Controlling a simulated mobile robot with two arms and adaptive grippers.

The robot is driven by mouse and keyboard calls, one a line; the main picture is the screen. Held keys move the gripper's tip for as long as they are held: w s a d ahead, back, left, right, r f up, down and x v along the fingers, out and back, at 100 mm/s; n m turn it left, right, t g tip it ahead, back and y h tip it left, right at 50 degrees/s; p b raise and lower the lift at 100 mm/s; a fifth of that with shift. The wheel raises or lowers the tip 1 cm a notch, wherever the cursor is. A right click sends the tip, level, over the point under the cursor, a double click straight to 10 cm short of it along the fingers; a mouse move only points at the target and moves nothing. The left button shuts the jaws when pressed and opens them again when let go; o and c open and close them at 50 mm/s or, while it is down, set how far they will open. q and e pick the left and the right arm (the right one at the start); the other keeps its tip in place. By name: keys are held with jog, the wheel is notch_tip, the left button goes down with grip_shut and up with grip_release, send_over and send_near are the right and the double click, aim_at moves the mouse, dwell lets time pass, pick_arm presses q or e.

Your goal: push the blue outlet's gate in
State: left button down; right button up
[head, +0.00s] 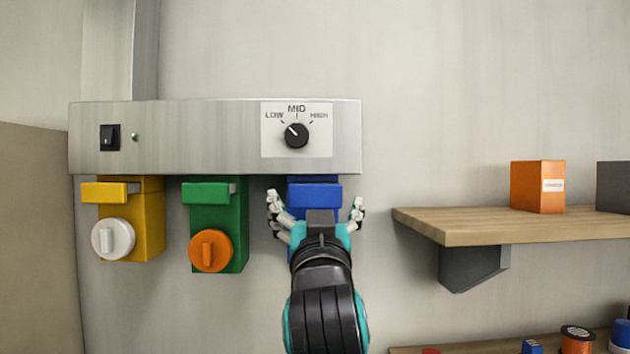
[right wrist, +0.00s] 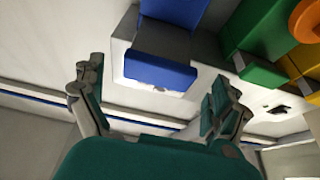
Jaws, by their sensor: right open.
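The blue outlet (right wrist: 178,10) hangs under the grey metal duct at its right end. Its gate has a blue front block (head: 314,194), which also shows in the right wrist view (right wrist: 158,73). In that view a grey part lies between the block and the blue body. My right gripper (head: 315,201) is open and empty, with one finger on each side of the blue block. In the right wrist view the block lies between the spread fingers, apart from both. My arm hides the outlet's lower part in the head view. My left gripper is not in view.
The green outlet (head: 232,225) with an orange knob and the yellow outlet (head: 150,225) with a white knob hang to the left. The duct (head: 210,140) has a dial and switch. A wooden shelf (head: 480,238) with an orange box (head: 538,187) is at right.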

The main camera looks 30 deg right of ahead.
aim_at(315, 201)
jog(key=shift+p+x, duration=0.45)
jog(key=shift+x, duration=1.1)
jog(key=c, duration=1.6)
jog(key=w+d, duration=0.2)
jog(key=w, duration=0.1)
jog(key=w+d+b, duration=0.1)
jog(key=w, duration=0.1)
jog(key=shift+w+d, duration=0.15)
jog(key=shift+r, duration=0.2)
